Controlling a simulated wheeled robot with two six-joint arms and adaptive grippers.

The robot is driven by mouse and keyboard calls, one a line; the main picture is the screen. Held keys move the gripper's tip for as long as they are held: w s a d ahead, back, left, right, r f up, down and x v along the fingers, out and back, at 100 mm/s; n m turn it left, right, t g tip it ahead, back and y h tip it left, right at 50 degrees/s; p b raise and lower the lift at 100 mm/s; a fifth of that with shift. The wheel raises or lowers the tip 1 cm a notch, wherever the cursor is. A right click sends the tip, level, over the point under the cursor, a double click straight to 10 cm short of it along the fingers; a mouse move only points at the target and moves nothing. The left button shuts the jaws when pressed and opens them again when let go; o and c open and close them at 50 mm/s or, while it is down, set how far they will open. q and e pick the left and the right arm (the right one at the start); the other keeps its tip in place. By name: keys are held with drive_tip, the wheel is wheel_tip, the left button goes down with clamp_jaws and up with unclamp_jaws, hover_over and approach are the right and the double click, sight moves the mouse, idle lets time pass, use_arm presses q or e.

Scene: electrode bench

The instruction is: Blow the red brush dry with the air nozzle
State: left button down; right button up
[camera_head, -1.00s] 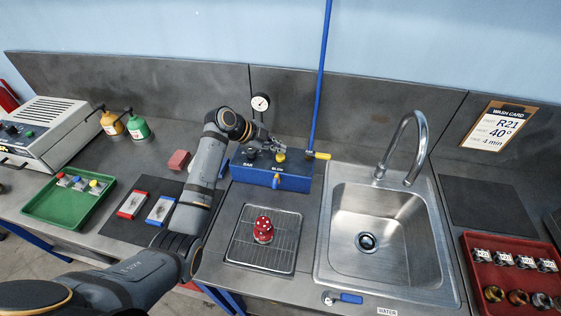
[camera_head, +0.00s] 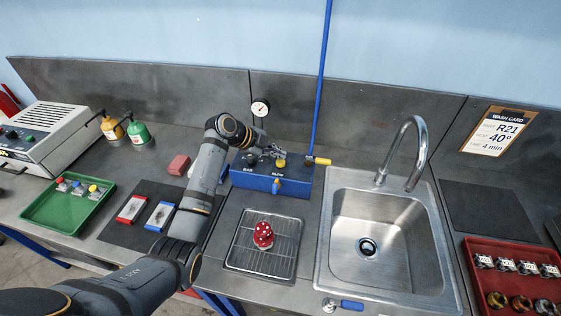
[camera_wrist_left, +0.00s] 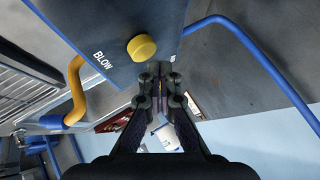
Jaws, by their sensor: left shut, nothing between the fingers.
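The red brush (camera_head: 263,235), red with pale dots, stands on the wire rack (camera_head: 240,262) left of the sink. The blue air box (camera_head: 243,177) behind the rack has a yellow BLOW button (camera_head: 281,163) on top. The air nozzle (camera_head: 277,184), yellow and blue, sticks out of its front above the rack's back edge. My left gripper (camera_head: 275,152) is shut and empty just behind the button. In the left wrist view, the closed fingertips (camera_wrist_left: 160,75) are close beside the button (camera_wrist_left: 141,47), seemingly apart from it. The yellow nozzle pipe (camera_wrist_left: 75,88) bends away at left.
The sink (camera_head: 330,235) with its tall faucet (camera_head: 420,140) is right of the rack. A blue pole (camera_head: 322,75) rises behind the box, with a yellow-ended fitting (camera_head: 320,160) at its base. A gauge (camera_head: 260,108) stands behind my gripper.

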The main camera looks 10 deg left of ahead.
sight(278, 162)
idle(0.4)
use_arm(q)
drive_tip(key=shift+f+b, duration=0.3)
drive_tip(key=shift+f, duration=0.15)
drive_tip(key=shift+f+b, duration=0.5)
drive_tip(key=shift+f, duration=0.15)
idle(0.6)
idle(0.3)
drive_tip(key=shift+r+p, duration=0.75)
drive_tip(key=shift+r, duration=0.35)
wheel_tip(278, 162, up, 5)
drive_tip(key=p, duration=0.3)
drive_tip(key=shift+p, duration=0.35)
